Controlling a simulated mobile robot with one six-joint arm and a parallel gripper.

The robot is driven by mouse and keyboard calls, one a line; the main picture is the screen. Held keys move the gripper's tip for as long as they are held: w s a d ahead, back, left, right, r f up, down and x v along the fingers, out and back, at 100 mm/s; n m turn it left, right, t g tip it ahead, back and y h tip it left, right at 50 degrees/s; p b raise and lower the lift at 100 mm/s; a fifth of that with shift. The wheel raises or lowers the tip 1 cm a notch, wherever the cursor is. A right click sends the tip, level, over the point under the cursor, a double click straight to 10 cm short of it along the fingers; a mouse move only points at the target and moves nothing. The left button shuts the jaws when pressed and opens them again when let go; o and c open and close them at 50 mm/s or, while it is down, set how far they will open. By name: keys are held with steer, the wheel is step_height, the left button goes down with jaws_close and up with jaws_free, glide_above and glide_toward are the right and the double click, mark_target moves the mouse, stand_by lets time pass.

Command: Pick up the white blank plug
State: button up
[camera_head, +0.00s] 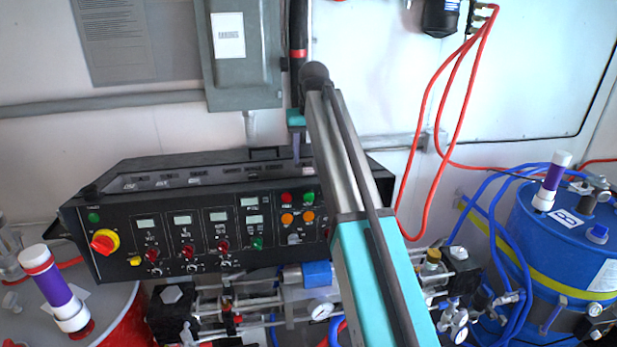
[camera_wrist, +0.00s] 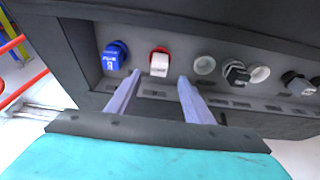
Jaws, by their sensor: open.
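In the wrist view a white, block-shaped plug (camera_wrist: 159,65) sits in a red-rimmed round fitting on the dark panel. I take it as the white blank plug. My gripper (camera_wrist: 159,78) is open, its two grey fingers apart and pointing at the panel. The plug shows between and just beyond the fingertips, with nothing held; I cannot tell the exact gap or whether they touch. In the head view my gripper (camera_head: 298,158) is at the back right of the black console's top, and the plug cannot be clearly made out there.
A blue plug (camera_wrist: 115,56) is left of the white one. Pale round fittings (camera_wrist: 204,64) and black connectors (camera_wrist: 237,74) line the panel to its right. The console (camera_head: 170,230) bears knobs and displays.

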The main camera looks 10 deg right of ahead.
mark_target(309, 170)
steer(key=shift+f, duration=0.2)
steer(key=shift+s+x, duration=0.15)
steer(key=shift+x, duration=0.8)
steer(key=shift+s+x, duration=0.1)
steer(key=shift+x, duration=0.9)
steer(key=shift+w+d+f, duration=0.15)
steer(key=shift+w+f, duration=0.1)
steer(key=shift+f, duration=0.4)
steer(key=shift+c, duration=0.4)
steer(key=c, duration=1.1)
